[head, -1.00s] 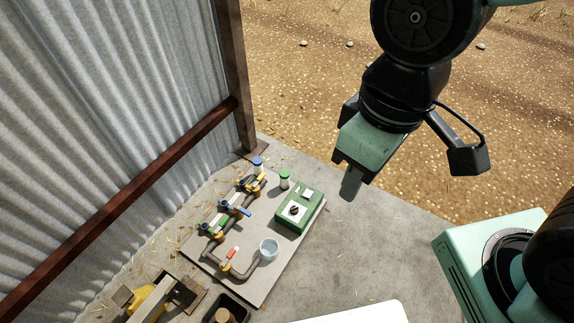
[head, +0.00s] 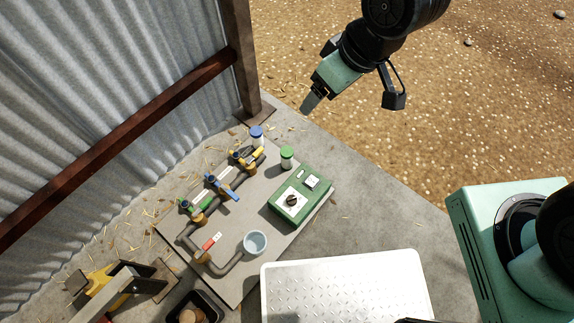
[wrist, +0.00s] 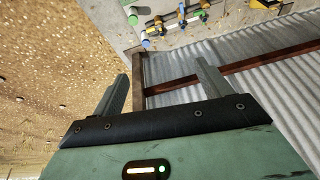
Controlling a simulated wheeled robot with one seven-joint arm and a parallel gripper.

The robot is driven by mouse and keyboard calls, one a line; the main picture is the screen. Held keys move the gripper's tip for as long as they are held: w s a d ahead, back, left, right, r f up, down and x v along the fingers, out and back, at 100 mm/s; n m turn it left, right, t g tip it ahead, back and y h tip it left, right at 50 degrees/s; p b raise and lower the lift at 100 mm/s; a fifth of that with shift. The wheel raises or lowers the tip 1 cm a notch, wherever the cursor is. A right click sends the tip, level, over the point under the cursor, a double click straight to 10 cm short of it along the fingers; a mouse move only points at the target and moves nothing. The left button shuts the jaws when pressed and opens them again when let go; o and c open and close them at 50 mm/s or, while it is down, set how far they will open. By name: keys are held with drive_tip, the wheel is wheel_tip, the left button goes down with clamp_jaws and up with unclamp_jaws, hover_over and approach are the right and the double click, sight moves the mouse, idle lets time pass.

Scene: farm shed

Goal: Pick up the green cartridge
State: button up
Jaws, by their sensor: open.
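The green cartridge (head: 287,157), a small white cylinder with a green cap, stands upright near the back of the grey board, behind the green control box (head: 300,200). In the wrist view the green-capped cartridge (wrist: 132,15) shows at the top, left of centre. A similar blue-capped cartridge (head: 256,136) stands to its left and farther back. My gripper (head: 309,104) is in the air near the shed's corner post, above and beyond the cartridges and apart from them. In the wrist view its two fingers (wrist: 163,88) are spread with nothing between them.
The board (head: 253,277) carries pipes with blue, yellow, green and red valve handles and a clear cup (head: 255,243). A corrugated wall (head: 110,90) and a post (head: 240,55) rise at left. A metal tread plate (head: 345,290) is in front. Open ground lies beyond the floor.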

drive_tip(key=w+f+t+y+b, duration=0.1)
drive_tip(key=w+f+b, duration=0.3)
drive_tip(key=f, duration=0.6)
drive_tip(key=w+f+t+y+b, duration=0.1)
drive_tip(key=w+f+b, duration=0.1)
drive_tip(key=f+b, duration=0.6)
drive_tip(key=w+f+t+b, duration=0.1)
drive_tip(key=w+f+b, duration=0.25)
drive_tip(key=f, duration=0.75)
drive_tip(key=m+t+y+b, duration=0.15)
drive_tip(key=t+b, duration=0.35)
drive_tip(key=b, duration=1.1)
approach(288, 152)
drive_tip(key=b+x, duration=0.3)
drive_tip(key=b, duration=0.4)
drive_tip(key=shift+w+f, duration=0.25)
drive_tip(key=shift+f, duration=0.05)
drive_tip(key=shift+w+a+b, duration=0.15)
drive_tip(key=shift+w+b, duration=0.1)
drive_tip(key=shift+b, duration=0.1)
drive_tip(key=b+x, duration=0.4)
drive_tip(key=shift+a+f, duration=0.2)
drive_tip(key=shift+f, duration=0.1)
drive_tip(key=shift+w+a+b, duration=0.2)
drive_tip(key=shift+w+b, duration=0.1)
drive_tip(key=shift+b, duration=0.05)
